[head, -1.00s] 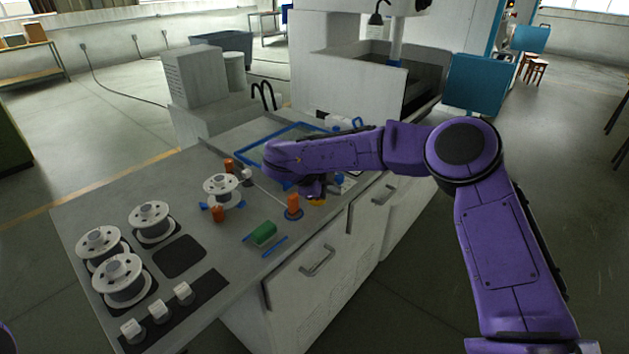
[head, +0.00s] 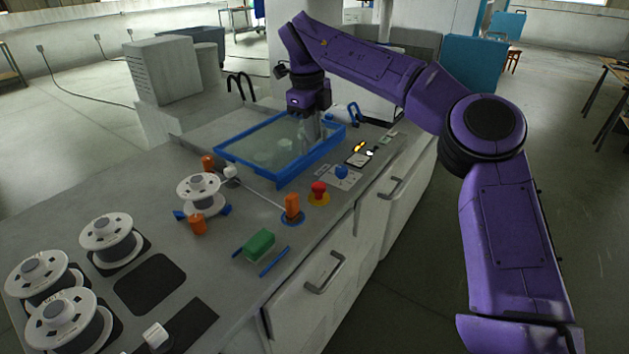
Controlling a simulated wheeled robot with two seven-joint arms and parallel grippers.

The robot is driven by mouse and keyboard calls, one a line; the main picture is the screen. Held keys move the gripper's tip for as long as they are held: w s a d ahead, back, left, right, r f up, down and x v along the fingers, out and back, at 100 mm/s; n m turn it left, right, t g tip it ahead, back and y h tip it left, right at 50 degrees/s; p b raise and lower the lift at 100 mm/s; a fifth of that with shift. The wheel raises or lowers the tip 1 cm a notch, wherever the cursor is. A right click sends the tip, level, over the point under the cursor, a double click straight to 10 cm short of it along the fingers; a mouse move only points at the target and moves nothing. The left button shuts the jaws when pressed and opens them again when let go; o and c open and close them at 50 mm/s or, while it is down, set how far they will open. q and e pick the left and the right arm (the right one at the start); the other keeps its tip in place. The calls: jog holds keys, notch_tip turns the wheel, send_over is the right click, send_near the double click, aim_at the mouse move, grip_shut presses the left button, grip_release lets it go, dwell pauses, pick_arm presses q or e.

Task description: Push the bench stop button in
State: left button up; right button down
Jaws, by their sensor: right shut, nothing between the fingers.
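The bench stop button (head: 318,189) is a red mushroom head on a yellow round base, on the bench top near its front edge. It is fully in view with nothing on it. I cannot tell from here whether it is pressed in. My right gripper (head: 310,133) points down above the blue-rimmed tray, behind the button and apart from it. Its grey fingers are shut and empty. My left gripper is not in view.
A blue knob (head: 341,172) and a small panel with lit lamps (head: 359,154) sit right of the button. An orange post (head: 291,206) stands close on its left. The blue-rimmed tray (head: 235,159) lies behind. White spools (head: 107,236) and a green block (head: 259,243) are further left.

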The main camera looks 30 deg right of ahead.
jog(key=p, duration=0.1)
send_near(318, 185)
jog(key=f, duration=0.4)
jog(key=d+f, duration=0.1)
jog(key=f, duration=0.1)
jog(key=shift+w+f, duration=0.1)
jog(key=shift+f, duration=0.3)
jog(key=shift+a, duration=0.1)
